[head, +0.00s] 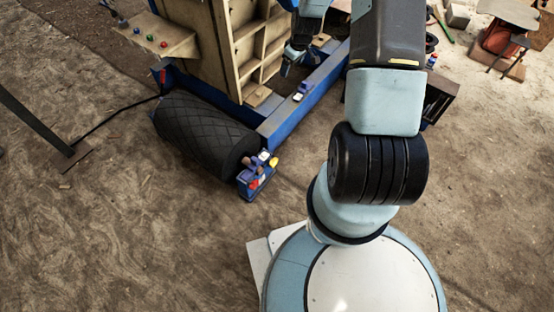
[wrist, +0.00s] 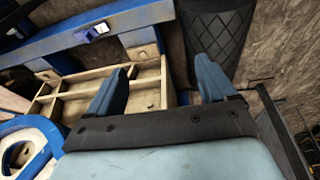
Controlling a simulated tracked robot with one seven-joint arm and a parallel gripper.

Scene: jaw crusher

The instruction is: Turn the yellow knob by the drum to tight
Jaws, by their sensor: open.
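The yellow knob (head: 273,162) sits at the near right end of the black ribbed drum (head: 200,132), on a small blue bracket (head: 256,180) with red and white parts. It is small, and its setting cannot be read. The drum also shows at the top of the wrist view (wrist: 216,38), where I cannot make out the knob. My gripper (head: 289,62) is beyond the knob, above the machine's blue frame, partly hidden by my arm in the head view. In the wrist view its two blue fingers (wrist: 160,82) are apart with nothing between them.
A blue frame beam (head: 308,92) carries a small white-and-blue part (head: 299,96). The wooden compartmented body (head: 235,45) stands behind the drum. A panel with coloured buttons (head: 150,36) is at the left. Bare ground (head: 130,230) lies open in front of the drum.

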